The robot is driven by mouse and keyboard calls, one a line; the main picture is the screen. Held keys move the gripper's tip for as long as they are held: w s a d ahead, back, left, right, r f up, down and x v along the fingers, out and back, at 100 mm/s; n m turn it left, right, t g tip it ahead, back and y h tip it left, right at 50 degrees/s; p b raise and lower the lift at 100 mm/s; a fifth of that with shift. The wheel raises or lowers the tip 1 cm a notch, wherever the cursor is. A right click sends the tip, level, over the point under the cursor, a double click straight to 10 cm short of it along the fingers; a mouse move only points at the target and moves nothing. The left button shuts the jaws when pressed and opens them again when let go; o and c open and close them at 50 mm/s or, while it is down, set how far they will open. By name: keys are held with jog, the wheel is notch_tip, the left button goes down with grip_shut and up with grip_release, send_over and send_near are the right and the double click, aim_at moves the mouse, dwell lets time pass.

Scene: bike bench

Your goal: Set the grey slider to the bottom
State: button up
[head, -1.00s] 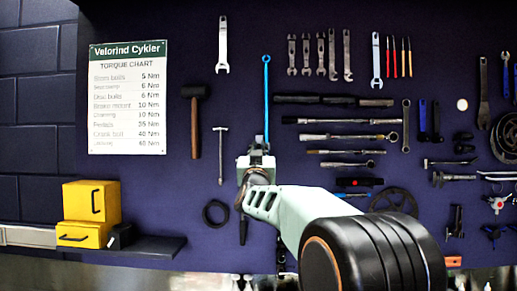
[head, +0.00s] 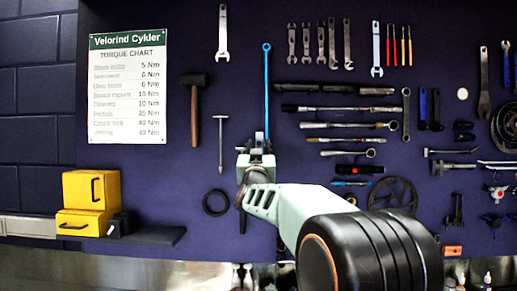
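I cannot make out a grey slider in the head view. My gripper (head: 256,150) is at the middle of the picture, in front of the dark tool wall, at the end of my pale green arm. Its fingers are small and seen from behind, so I cannot tell whether they are open or shut. A long blue tool (head: 267,90) on the wall runs down to the gripper in the picture. I cannot tell whether they touch. My arm hides part of the wall and the bench below it.
Two yellow boxes (head: 90,205) and a small black box (head: 121,223) stand on a dark shelf (head: 155,236) at the left. A torque chart (head: 127,90) hangs above. Several tools hang across the wall. A steel bench surface (head: 150,272) shows along the bottom, with small bottles at the right.

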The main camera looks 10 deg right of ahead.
jog(key=v, duration=1.2)
